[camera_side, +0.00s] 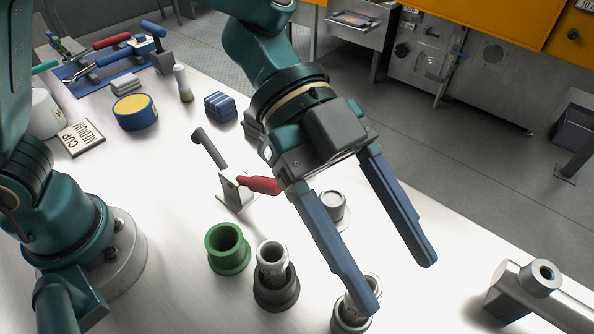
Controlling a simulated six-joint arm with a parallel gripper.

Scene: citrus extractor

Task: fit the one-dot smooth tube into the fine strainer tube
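My gripper (396,280) is open and empty, its two long blue fingers pointing down toward the right front of the table. The left fingertip overlaps a light metal tube (349,313) in the picture and hides part of it; I cannot tell if they touch. Left of it, a metal tube (271,254) with dark markings stands upright in a dark grey holder (277,294). An empty-looking green holder (228,255) stands farther left. The dots and strainer pattern are too small to read, so I cannot tell which is the one-dot smooth tube or the fine strainer tube.
A small grey round piece (332,206) stands behind the left finger. A red-handled tool on a metal stand (236,190) is close by. A large metal cylinder fixture (541,279) sits at right. A yellow-topped blue tub (134,112) and a "CUP MEDIUM" card (80,137) lie far left.

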